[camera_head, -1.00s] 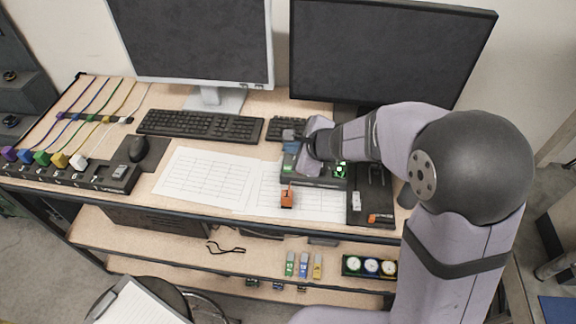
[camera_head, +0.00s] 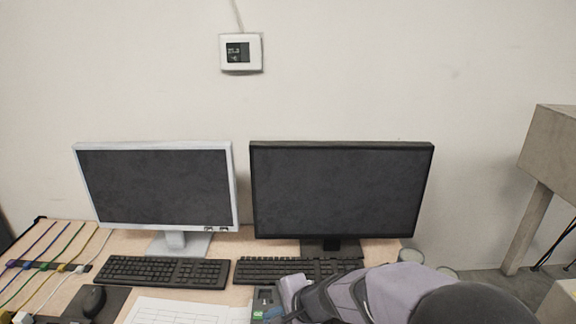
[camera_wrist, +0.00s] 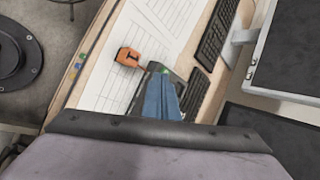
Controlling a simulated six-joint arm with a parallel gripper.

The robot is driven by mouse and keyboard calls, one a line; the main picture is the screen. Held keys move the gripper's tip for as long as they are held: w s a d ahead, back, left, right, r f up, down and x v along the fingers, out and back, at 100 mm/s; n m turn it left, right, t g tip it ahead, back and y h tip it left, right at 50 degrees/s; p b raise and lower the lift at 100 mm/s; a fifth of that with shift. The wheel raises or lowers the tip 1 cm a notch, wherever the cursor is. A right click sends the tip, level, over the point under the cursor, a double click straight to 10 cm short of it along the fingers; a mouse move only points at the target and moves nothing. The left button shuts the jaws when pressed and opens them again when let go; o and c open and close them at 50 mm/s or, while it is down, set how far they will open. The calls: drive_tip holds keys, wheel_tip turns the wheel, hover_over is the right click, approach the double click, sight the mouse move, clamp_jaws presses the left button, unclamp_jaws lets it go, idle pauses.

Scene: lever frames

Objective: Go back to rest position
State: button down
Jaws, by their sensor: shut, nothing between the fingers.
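My gripper shows in the wrist view as blue fingers (camera_wrist: 163,100) closed together with nothing between them. It is above the dark device (camera_wrist: 181,84) on the desk, close to an orange lever (camera_wrist: 128,56) that lies to its left on the paper sheets. In the head view my arm (camera_head: 395,290) comes in at the bottom right and reaches over the desk. There the device (camera_head: 266,303) shows only in part at the bottom edge, and the fingertips are hidden.
A white-framed monitor (camera_head: 155,187) and a black monitor (camera_head: 340,190) stand at the back of the desk. Two keyboards (camera_head: 163,272) (camera_head: 300,269) lie in front of them. A mouse (camera_head: 94,300) and coloured cables (camera_head: 45,260) are at the left. A small display (camera_head: 241,52) hangs on the wall.

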drive_tip(key=s+d+f+n+g+h, duration=0.2)
drive_tip(key=s+d+n, duration=0.4)
drive_tip(key=s+d, duration=0.3)
drive_tip(key=s+d+f+n+g+h, duration=0.2)
drive_tip(key=s+d+n, duration=0.4)
drive_tip(key=s+d, duration=0.3)
drive_tip(key=shift+s+d+n+g+h, duration=0.15)
drive_tip(key=shift+d+n+g+h, duration=0.25)
drive_tip(key=shift+h, duration=0.6)
